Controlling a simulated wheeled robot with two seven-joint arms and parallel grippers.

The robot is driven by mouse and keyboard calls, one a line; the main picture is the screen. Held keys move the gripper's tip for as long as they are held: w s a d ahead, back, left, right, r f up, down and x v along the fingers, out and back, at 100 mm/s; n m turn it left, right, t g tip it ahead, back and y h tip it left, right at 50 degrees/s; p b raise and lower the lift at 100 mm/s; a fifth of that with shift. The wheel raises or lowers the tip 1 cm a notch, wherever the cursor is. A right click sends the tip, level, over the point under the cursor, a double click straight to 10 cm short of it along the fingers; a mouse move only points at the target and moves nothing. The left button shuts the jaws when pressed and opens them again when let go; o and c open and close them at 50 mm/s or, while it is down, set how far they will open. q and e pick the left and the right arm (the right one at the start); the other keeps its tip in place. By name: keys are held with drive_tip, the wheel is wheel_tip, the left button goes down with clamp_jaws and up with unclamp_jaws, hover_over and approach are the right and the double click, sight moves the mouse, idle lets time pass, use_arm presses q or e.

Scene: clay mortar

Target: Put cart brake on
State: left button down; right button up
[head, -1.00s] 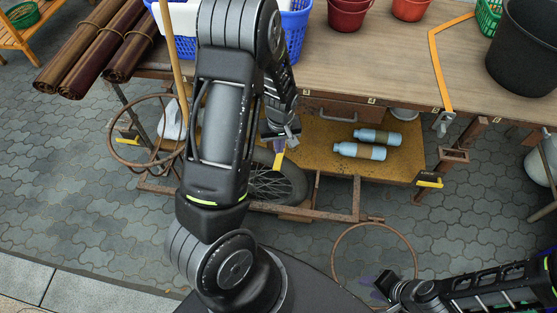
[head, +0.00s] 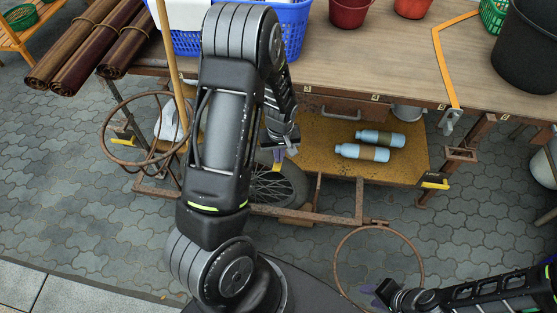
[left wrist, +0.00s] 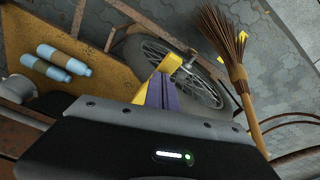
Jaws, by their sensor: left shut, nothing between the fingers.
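The cart (head: 360,82) has a wooden top, a lower yellow shelf and a spoked wheel (head: 272,186) under it. A yellow lever-like part, possibly the brake, shows by the wheel in the left wrist view (left wrist: 172,62); in the head view only a bit of it shows below my gripper. My left gripper (head: 278,154) has purple fingers, shut and empty, at this yellow part; these also show in the left wrist view (left wrist: 160,85). I cannot tell whether they touch it. My right gripper (head: 372,290) is low at the bottom right, its fingers too small to read.
Two blue bottles (head: 362,152) lie on the lower shelf. An orange bent bar (head: 442,60), buckets (head: 348,12) and a blue basket (head: 293,30) are on the top. A broom (left wrist: 232,60) stands near the wheel. A rusty ring (head: 422,262) is in front, with open paving around.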

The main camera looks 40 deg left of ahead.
sight(280, 167)
use_arm(q)
wheel_tip(280, 167, down, 4)
drive_tip(key=b, duration=0.4)
drive_tip(key=shift+f, duration=0.25)
drive_tip(key=shift+r, duration=0.1)
drive_tip(key=shift+s+d+r+p, duration=0.1)
drive_tip(key=shift+s+d+p, duration=0.05)
drive_tip(key=shift+p, duration=0.2)
drive_tip(key=shift+s+d+r+p, duration=0.45)
drive_tip(key=shift+s+d+p, duration=0.15)
drive_tip(key=shift+d, duration=0.15)
drive_tip(key=shift+s+d+f, duration=0.1)
drive_tip(key=shift+s+d, duration=0.15)
